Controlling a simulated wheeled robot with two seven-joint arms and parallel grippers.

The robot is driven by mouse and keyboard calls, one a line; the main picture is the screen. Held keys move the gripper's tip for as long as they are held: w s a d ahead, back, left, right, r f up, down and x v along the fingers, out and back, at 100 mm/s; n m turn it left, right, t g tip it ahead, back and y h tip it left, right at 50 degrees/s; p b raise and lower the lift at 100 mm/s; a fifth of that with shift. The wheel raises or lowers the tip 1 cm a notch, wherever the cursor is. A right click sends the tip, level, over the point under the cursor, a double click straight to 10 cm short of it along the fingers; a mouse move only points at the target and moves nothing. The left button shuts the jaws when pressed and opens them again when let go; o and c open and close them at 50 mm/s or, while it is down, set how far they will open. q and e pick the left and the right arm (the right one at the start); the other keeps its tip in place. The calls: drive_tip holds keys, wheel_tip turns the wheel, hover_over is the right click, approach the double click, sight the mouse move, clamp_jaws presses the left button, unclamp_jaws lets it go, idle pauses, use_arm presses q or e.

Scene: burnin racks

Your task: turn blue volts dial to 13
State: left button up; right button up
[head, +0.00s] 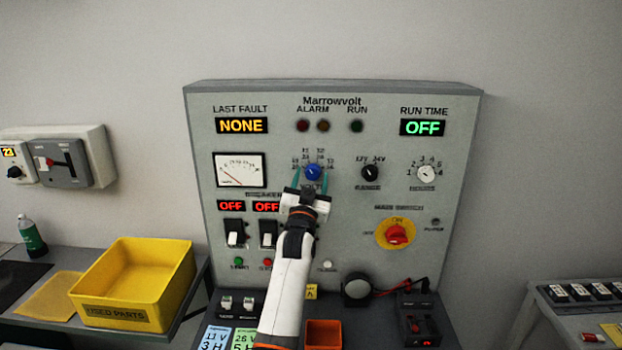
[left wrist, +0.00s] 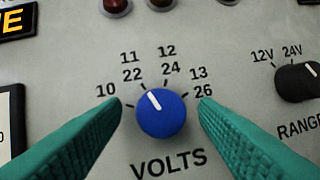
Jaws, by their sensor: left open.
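The blue volts dial (head: 312,172) is on the front of the grey Marrowvolt panel (head: 285,120). In the left wrist view the blue dial (left wrist: 161,113) has a white pointer line tilted up and slightly left, toward the 11/22 mark. The 13/26 mark is to its right. My left gripper (head: 310,182) is in front of the dial. Its teal fingers (left wrist: 161,130) are open, one on each side of the dial, with a visible gap on both sides. My right gripper is not in view.
The black range dial (head: 370,173) is right of the volts dial, also in the wrist view (left wrist: 298,82). The red main switch (head: 397,234) is lower right. A yellow used parts bin (head: 135,283) stands left. An orange tray (head: 323,334) lies below.

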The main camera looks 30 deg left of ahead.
use_arm(q)
drive_tip(key=c, duration=1)
